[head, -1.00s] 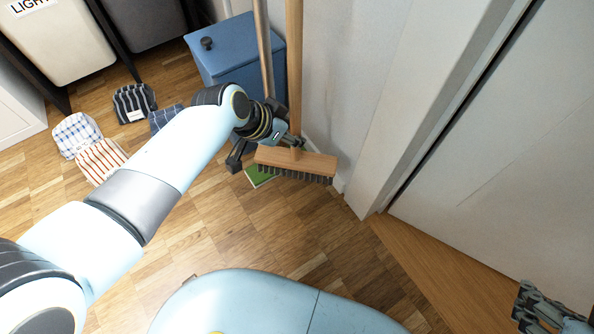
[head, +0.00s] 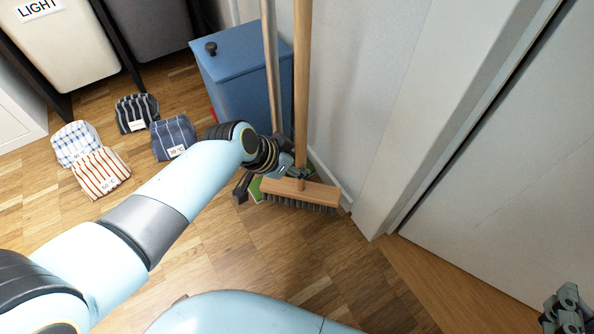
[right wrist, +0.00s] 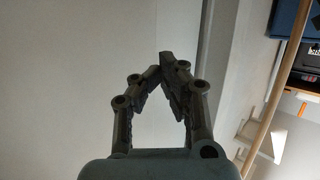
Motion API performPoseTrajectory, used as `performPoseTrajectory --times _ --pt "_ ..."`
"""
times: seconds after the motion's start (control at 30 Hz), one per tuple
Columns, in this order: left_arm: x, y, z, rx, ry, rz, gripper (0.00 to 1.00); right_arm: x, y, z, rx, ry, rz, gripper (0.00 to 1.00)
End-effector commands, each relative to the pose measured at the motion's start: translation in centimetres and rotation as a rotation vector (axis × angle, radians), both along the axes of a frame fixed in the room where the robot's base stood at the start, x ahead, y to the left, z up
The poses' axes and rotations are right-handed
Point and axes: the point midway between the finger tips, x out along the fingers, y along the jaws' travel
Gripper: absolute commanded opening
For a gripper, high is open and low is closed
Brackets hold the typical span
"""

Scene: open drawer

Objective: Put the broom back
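The broom has a pale wooden handle (head: 302,80) and a wooden head (head: 312,193) with dark bristles. It stands nearly upright beside the wall in the head view, its head low near the floor. My left gripper (head: 297,173) is at the handle just above the head, its fingers across the handle and apparently shut on it; the far finger is hidden. My right gripper (head: 565,312) is at the lower right corner, away from the broom. In the right wrist view its fingertips (right wrist: 163,68) come together with nothing between them.
A blue lidded bin (head: 235,65) and a second, greyish pole (head: 270,60) stand behind the broom. A green item (head: 256,189) lies partly hidden by the broom head. Several striped bags (head: 100,172) lie on the floor at left. A door frame (head: 385,205) is at right.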

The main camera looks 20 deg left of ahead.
Motion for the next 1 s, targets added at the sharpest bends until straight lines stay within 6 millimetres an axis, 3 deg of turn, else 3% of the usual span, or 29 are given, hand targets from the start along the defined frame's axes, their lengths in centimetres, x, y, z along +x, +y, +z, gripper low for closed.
performPoseTrajectory --times 0.13,0.33,1.0 --pt "0.0 0.0 -0.9 -0.001 0.001 0.000 0.00 2.6 0.3 3.1 -0.001 -0.145 0.016 0.00" --pt "0.0 0.0 -1.4 -0.001 0.000 -0.001 0.00 4.3 0.6 6.0 -0.001 -0.268 0.029 0.00" --pt "0.0 0.0 -1.7 0.000 -0.001 0.000 0.00 4.8 0.8 7.2 0.000 -0.318 0.034 0.00"
